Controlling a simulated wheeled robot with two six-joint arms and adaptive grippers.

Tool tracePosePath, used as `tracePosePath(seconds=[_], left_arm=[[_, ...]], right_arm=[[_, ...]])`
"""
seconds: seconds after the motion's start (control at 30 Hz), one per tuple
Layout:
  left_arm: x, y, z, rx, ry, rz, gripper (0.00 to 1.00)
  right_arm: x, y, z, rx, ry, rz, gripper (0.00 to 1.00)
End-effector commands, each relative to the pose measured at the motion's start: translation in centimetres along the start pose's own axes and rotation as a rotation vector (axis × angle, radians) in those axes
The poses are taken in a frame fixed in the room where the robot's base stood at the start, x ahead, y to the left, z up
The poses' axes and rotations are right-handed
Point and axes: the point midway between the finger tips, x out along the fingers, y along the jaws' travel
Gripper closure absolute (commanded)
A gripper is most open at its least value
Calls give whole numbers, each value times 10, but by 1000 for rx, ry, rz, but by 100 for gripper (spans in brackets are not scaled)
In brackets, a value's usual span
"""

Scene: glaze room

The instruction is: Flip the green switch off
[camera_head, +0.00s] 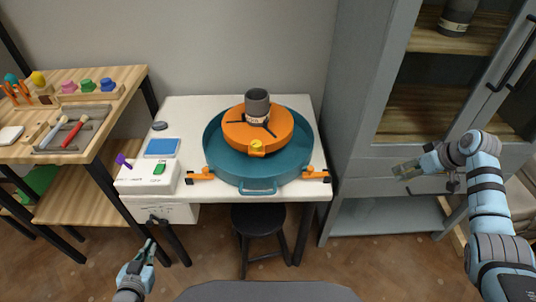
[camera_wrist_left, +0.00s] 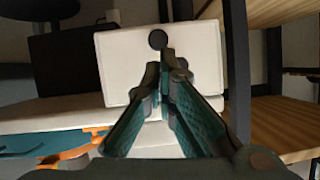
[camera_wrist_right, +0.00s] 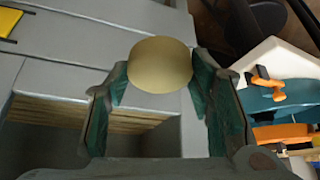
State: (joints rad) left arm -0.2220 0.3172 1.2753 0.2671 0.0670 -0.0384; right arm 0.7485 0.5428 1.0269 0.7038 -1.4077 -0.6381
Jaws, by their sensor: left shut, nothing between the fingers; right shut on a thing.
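The green switch (camera_head: 159,169) sits on the white control box (camera_head: 140,180) at the front left of the white table. Whether it is on or off is too small to tell. My left gripper (camera_head: 150,243) is shut and empty, in front of and below the table, away from the switch. In the left wrist view, its fingertips (camera_wrist_left: 166,75) point at a white front with a dark round knob (camera_wrist_left: 158,39). My right gripper (camera_head: 400,171) is shut on a beige rounded thing (camera_wrist_right: 160,65), in front of the grey cabinet, far right of the switch.
A purple knob (camera_head: 123,160) and a blue panel (camera_head: 162,147) are near the switch. A teal basin (camera_head: 216,161) with an orange wheel (camera_head: 236,131) fills the table's right. A wooden shelf (camera_head: 112,88) stands left, a black stool (camera_head: 259,217) below, the grey cabinet (camera_head: 355,110) right.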

Motion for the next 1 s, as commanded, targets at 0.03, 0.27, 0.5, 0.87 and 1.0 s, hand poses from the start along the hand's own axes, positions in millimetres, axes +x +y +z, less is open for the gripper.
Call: tracePosePath(seconds=[0.03,0.27,0.5,0.87,1.0], left_arm=[[4,0,-24,-6,73,6,100],[-8,4,-143,-58,409,37,100],[-31,6,-201,-111,597,46,100],[-34,4,-205,-110,620,38,100],[-26,4,-209,-110,620,39,100]], right_arm=[[4,0,2,0,0,0,82],[8,0,4,0,0,0,82],[7,0,4,0,0,0,82],[8,0,4,0,0,0,82],[10,0,6,0,0,0,82]])
